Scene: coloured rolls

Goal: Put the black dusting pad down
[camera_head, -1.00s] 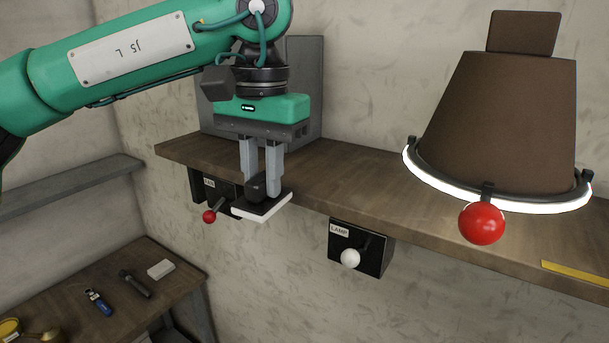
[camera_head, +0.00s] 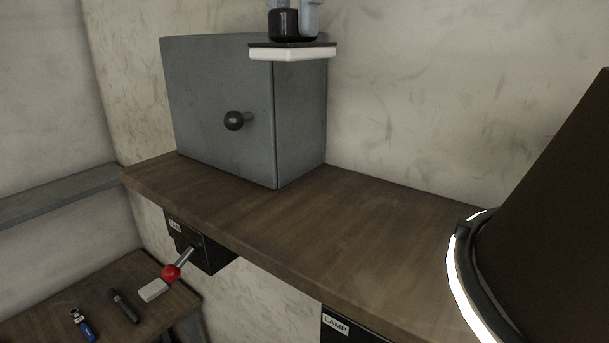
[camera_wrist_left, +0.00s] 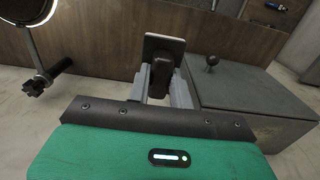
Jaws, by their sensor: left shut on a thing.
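The black dusting pad (camera_head: 292,50) has a dark top and a white underside. It is held up in the air at the top of the head view, in front of the upper right of the grey box. My left gripper (camera_head: 294,20) is shut on the pad's black handle, with only its fingertips in the head view. In the left wrist view the pad (camera_wrist_left: 165,42) and its handle show between the fingers of my left gripper (camera_wrist_left: 160,75). My right gripper is in neither view.
A grey box (camera_head: 220,110) with a dark knob stands on the wooden shelf (camera_head: 350,225). The shelf right of the box is clear up to the brown lamp (camera_head: 560,220). A red-knobbed lever (camera_head: 171,272) sits below the shelf. A lower bench (camera_head: 60,300) holds small items.

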